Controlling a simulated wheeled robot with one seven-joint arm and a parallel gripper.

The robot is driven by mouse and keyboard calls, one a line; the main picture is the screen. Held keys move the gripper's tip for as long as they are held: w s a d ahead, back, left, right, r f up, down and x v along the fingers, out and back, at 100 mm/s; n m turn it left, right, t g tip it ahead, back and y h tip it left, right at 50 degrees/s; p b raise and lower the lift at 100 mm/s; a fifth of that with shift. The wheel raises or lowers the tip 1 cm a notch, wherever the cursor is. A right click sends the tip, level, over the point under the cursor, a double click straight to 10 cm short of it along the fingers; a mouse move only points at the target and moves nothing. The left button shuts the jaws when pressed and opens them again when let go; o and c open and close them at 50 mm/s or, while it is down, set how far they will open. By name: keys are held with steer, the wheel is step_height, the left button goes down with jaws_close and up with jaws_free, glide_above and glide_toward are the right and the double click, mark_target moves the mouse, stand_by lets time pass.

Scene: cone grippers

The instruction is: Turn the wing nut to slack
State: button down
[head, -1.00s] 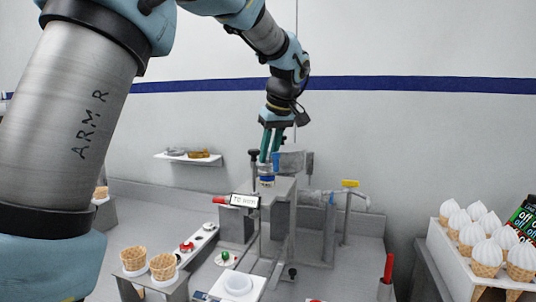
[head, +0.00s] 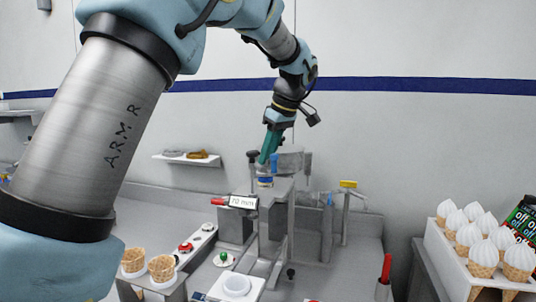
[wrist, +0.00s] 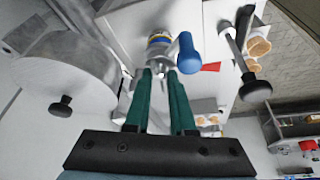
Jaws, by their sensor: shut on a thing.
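My gripper (wrist: 161,75) has two green fingers, shut on a small silvery part, the wing nut (wrist: 160,56), between their tips in the wrist view. A blue and yellow banded collar (wrist: 159,39) sits just beyond it. The collar's blue band (head: 265,181) shows in the head view on top of the grey machine (head: 279,190). My gripper (head: 264,161) points down at it there, and the fingers hide the nut.
A grey drum (wrist: 62,68) and a black knob (wrist: 255,90) flank the fingers in the wrist view. A tag (head: 242,202), a yellow-handled valve (head: 348,184), waffle cones (head: 161,268) and a rack of topped cones (head: 482,262) stand around the machine.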

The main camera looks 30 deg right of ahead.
steer(key=c, duration=1.1)
jaws_free()
steer(key=shift+o, duration=0.2)
steer(key=b+v, duration=0.1)
steer(key=v, duration=0.9)
steer(key=shift+r+b, duration=0.3)
steer(key=shift+b, duration=0.1)
steer(key=shift+s, duration=0.15)
